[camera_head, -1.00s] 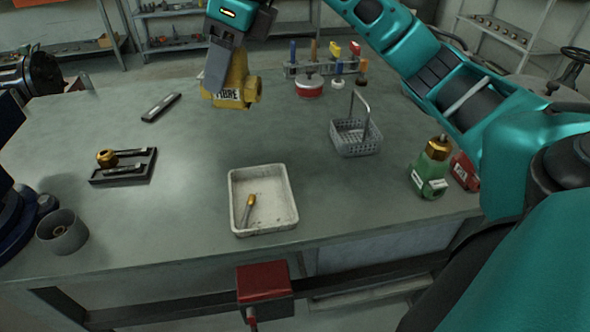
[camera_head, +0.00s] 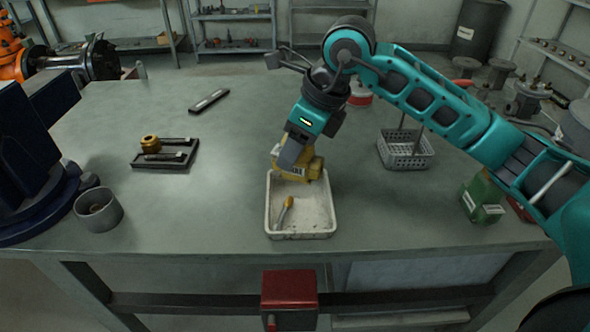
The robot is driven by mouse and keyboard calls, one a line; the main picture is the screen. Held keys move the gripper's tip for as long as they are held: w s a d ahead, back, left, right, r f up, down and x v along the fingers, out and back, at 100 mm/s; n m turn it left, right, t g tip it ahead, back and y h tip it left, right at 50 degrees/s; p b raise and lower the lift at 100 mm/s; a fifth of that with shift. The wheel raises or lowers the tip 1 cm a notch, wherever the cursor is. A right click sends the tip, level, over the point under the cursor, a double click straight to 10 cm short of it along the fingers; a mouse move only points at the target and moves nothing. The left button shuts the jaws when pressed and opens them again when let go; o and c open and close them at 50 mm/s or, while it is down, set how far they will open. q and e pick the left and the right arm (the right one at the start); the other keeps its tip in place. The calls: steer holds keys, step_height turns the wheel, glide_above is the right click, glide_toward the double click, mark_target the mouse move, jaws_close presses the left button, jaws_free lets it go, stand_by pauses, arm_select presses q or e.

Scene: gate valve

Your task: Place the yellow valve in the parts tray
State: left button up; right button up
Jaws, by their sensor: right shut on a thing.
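The yellow valve (camera_head: 313,168) has dark lettering on a white label, partly hidden by my gripper. My right gripper (camera_head: 292,160) is shut on it from above and holds it over the back part of the parts tray. The parts tray (camera_head: 327,218) is a shallow, worn white tray near the front edge of the bench. A small yellow-tipped tool (camera_head: 286,210) lies in it. I cannot tell whether the valve touches the tray. My left gripper is not in view.
A dark holder (camera_head: 165,159) with a brass part and a grey cup (camera_head: 98,209) are on the left. The bench between holder and tray is clear.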

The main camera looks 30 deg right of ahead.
mark_target(295, 165)
steer(key=shift+f+b, duration=0.35)
steer(key=shift+f, duration=1.95)
steer(key=shift+f, duration=0.15)
steer(key=o, duration=1.3)
steer(key=shift+r, duration=0.3)
steer(key=p+v, duration=0.1)
steer(key=v, duration=1)
steer(key=shift+s+d+r+p, duration=0.2)
steer(key=shift+r+p, duration=0.1)
steer(key=shift+p, duration=0.1)
